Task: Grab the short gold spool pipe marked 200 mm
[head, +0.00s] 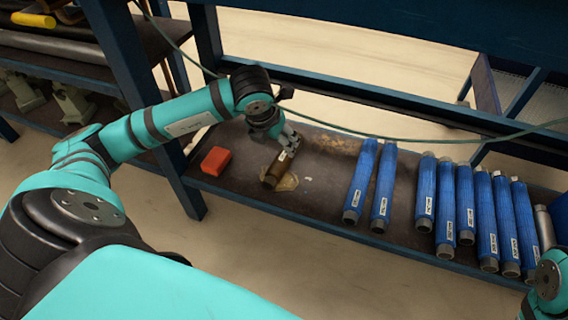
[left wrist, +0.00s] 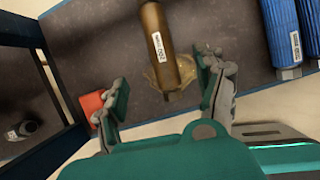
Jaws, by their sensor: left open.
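The short gold spool pipe (head: 273,175) lies on the dark shelf in the head view, with a small white label on it. In the left wrist view the gold pipe (left wrist: 160,48) runs away from me from between the fingers' direction, its label showing, though I cannot read the number surely. My left gripper (head: 289,142) is at the far end of the pipe in the head view. In the left wrist view its two fingers (left wrist: 166,92) are spread, with the pipe's near end ahead between them and apart from both. My right gripper is not in view; only part of my right arm shows at the lower right.
A red block (head: 215,161) lies left of the pipe. Several long blue pipes (head: 360,182) with labels lie to the right. A green cable (head: 400,138) crosses behind the shelf. A blue post (head: 186,190) stands at the left. A tan patch marks the shelf near the pipe.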

